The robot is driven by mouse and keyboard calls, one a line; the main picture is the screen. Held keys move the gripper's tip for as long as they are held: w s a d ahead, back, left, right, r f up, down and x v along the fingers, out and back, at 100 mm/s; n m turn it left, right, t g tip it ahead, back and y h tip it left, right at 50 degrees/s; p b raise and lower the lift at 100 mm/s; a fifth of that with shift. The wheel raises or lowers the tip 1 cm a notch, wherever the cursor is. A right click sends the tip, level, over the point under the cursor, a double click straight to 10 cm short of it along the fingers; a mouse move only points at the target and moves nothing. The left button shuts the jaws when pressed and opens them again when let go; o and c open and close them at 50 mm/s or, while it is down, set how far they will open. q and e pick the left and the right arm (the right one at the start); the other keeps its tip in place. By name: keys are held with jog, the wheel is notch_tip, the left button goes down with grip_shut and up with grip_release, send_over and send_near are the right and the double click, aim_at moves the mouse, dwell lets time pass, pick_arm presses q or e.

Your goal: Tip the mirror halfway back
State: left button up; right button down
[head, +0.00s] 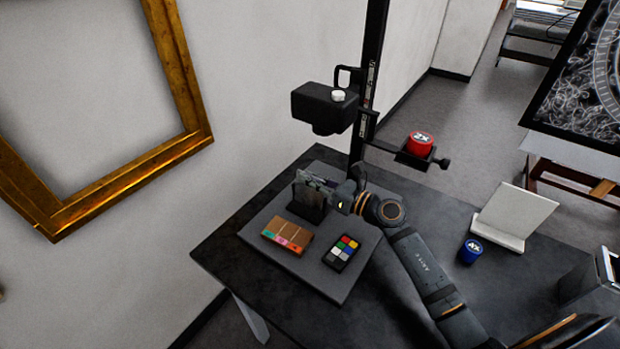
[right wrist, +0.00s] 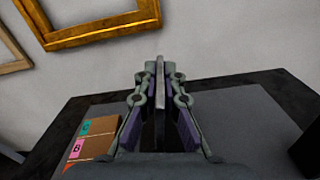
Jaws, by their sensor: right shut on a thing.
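The mirror (head: 314,181) is a small thin plate in a dark stand on the grey board, under the black column. In the right wrist view the mirror (right wrist: 159,72) shows edge-on as a narrow upright strip between the fingers. My right gripper (head: 341,196) reaches in from the right and is shut on the mirror's edge; the right wrist view shows its two fingers (right wrist: 160,84) on either side. The fingers hide the mirror's lower part there. How far it leans is hard to tell. My left gripper is not in view.
A brown box with coloured labels (head: 287,235) and a colour chart (head: 341,253) lie close in front on the grey board (head: 313,278). A black camera (head: 324,107) overhangs. A red 2X cap (head: 420,143), blue 4X cap (head: 470,251) and white stand (head: 515,214) are rightward.

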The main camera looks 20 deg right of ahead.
jog(key=m+p, duration=0.1)
jog(key=d+m, duration=0.1)
jog(key=m, duration=0.1)
jog(key=shift+w+f+m+p, duration=0.1)
jog(key=shift+w+m+p, duration=0.2)
jog(key=shift+w+p, duration=0.1)
jog(key=shift+w+d+f+m+p, duration=0.2)
jog(key=shift+f+m+p, duration=0.1)
jog(key=shift+m, duration=0.45)
jog(key=shift+w+d+f+m+p, duration=0.15)
jog(key=shift+m+p, duration=0.15)
jog(key=shift+m, duration=0.45)
jog(key=c, duration=1.5)
grip_release()
jog(key=shift+s, duration=0.1)
jog(key=shift+s+d+f, duration=0.1)
jog(key=shift+s+d, duration=0.15)
jog(key=v, duration=1.1)
jog(key=shift+s+d, duration=0.1)
jog(key=shift+d, duration=0.05)
